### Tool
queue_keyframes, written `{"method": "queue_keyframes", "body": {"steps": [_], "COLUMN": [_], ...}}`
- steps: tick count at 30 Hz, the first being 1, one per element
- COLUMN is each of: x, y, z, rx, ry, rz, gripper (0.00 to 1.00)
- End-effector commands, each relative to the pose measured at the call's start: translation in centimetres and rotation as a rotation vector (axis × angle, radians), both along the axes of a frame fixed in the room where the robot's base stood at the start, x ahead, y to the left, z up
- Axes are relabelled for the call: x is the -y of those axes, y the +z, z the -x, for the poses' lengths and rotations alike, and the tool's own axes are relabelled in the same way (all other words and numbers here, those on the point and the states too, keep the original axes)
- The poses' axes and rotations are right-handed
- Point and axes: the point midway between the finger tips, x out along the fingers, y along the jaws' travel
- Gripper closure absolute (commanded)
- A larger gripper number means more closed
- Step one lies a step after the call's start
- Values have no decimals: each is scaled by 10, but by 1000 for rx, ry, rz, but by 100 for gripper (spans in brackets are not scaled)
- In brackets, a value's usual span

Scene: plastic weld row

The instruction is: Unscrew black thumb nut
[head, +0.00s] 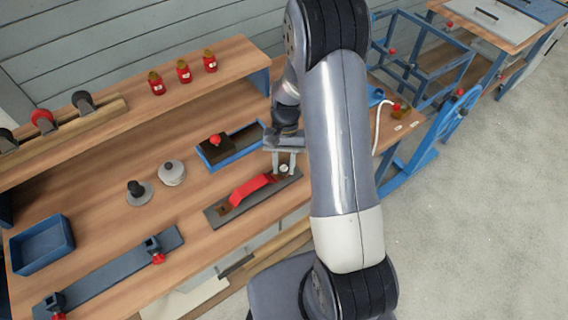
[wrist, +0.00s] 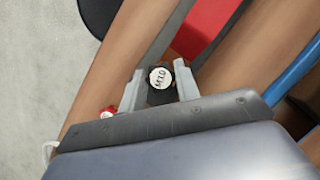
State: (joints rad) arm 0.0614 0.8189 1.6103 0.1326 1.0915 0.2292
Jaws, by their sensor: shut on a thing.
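The black thumb nut (wrist: 152,96) shows in the wrist view with a round white top that carries dark lettering, seemingly M10. My gripper (wrist: 158,88) has its two grey fingers on either side of the nut, closed on it. In the head view my gripper (head: 285,164) points down at the right end of a dark grey plate (head: 222,218), and the nut's pale top (head: 284,168) shows between the fingers. A red curved piece (head: 251,189) lies on the plate beside the nut; it also shows in the wrist view (wrist: 200,25). The nut's thread is hidden.
A blue tray with a brown block (head: 215,150) stands behind the plate. A white round pot (head: 172,173) and a black-knobbed disc (head: 138,193) stand to the left. A blue bar with clamps (head: 115,270) and an empty blue bin (head: 42,246) are at front left.

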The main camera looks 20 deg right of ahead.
Motion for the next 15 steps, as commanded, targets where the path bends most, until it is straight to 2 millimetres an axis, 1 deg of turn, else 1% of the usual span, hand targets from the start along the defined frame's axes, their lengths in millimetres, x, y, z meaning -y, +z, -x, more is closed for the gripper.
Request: {"method": "queue_keyframes", "body": {"steps": [2,3,9,15], "x": [0,0,0,0], "y": [0,0,0,0], "z": [1,1,1,0], "rx": [-4,-3,-2,-1], "ry": [-2,-2,-4,-7], "rz": [-1,-1,-1,-1], "gripper": [89,66,50,49]}}
